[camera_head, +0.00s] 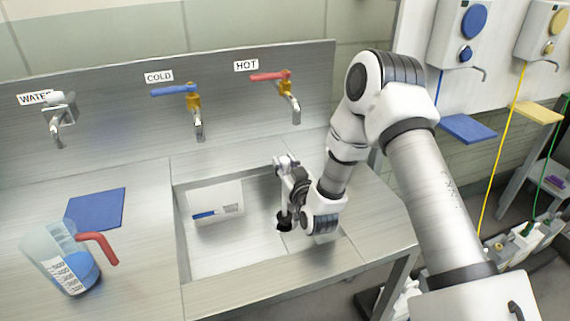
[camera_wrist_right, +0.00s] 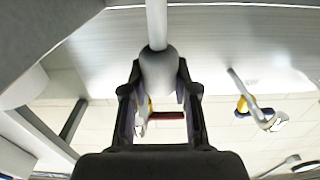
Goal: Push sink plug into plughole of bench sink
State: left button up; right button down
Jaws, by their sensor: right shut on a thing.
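The bench sink (camera_head: 235,262) is a rectangular steel basin set into the bench. My right gripper (camera_head: 286,168) is over the right part of the basin, shut on the grey knob at the top of the sink plug's upright stem. The black lower end of the sink plug (camera_head: 284,226) shows below the gripper, low in the basin. In the right wrist view the plug's rounded grey knob (camera_wrist_right: 158,72) sits between the two black fingers. The plughole cannot be made out, and whether the plug touches the basin floor cannot be told. My left gripper is not in view.
A white labelled card or box (camera_head: 215,203) is in the basin's left part. A jug with a red handle (camera_head: 68,258) and a blue mat (camera_head: 96,209) are on the bench at left. Cold (camera_head: 190,105) and hot (camera_head: 284,92) taps overhang behind the basin.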

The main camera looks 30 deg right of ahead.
pick_arm(q)
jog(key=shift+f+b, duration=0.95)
jog(key=shift+b, duration=0.05)
pick_arm(e)
jog(key=shift+f, duration=1.1)
dwell(0.4)
jog(key=shift+c, duration=0.8)
grip_release()
jog(key=shift+s, duration=0.1)
